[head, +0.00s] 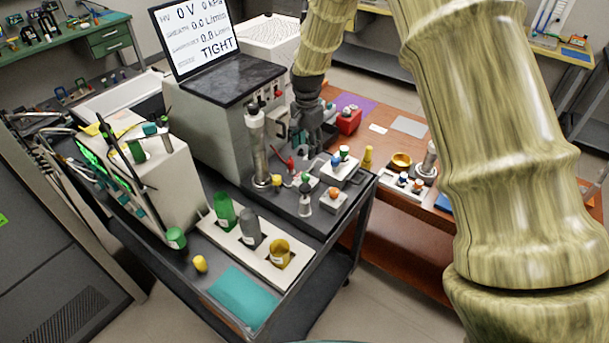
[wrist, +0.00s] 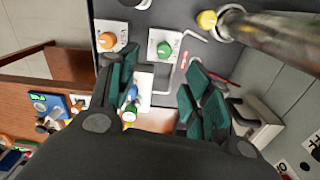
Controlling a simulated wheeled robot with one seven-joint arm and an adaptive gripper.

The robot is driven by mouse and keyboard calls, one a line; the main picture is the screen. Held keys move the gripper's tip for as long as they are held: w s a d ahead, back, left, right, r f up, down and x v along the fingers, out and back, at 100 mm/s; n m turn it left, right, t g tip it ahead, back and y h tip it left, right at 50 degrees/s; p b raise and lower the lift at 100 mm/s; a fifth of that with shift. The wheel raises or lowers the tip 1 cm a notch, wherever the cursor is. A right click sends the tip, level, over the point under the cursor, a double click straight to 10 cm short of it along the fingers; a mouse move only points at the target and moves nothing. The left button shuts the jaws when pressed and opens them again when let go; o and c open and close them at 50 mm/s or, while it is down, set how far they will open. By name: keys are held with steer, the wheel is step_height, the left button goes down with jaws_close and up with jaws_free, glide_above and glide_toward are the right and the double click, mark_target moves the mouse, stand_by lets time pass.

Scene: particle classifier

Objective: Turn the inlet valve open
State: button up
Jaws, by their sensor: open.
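Several small valve knobs sit on the dark top of the cart. In the wrist view an orange knob (wrist: 107,40) and a green knob (wrist: 164,48) each stand on a white labelled block; a yellow knob (wrist: 207,20) is beside a metal cylinder. The labels are too small to read surely, so I cannot tell which knob is the inlet valve. In the head view the orange knob (head: 334,192) and yellow knob (head: 277,181) show near the cylinder (head: 256,140). My gripper (wrist: 162,88) is open and empty, its fingers apart above the cart, touching no knob that I can see.
A grey instrument box with a screen (head: 197,37) reading "TIGHT" stands behind the cart top. A white block with blue and green-white knobs (head: 340,168) is close to my gripper. A tray with bottles (head: 225,212) stands at front left. A wooden table (head: 385,240) is to the right.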

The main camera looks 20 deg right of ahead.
mark_target(306, 174)
steer(key=f, duration=0.1)
steer(key=w+f+b, duration=0.1)
steer(key=f, duration=0.1)
steer(key=shift+w+f, duration=0.2)
steer(key=shift+d+f+p, duration=0.1)
steer(key=shift+f+p, duration=1.65)
steer(key=shift+f, duration=3.45)
steer(key=c, duration=1.1)
steer(key=shift+o, duration=0.2)
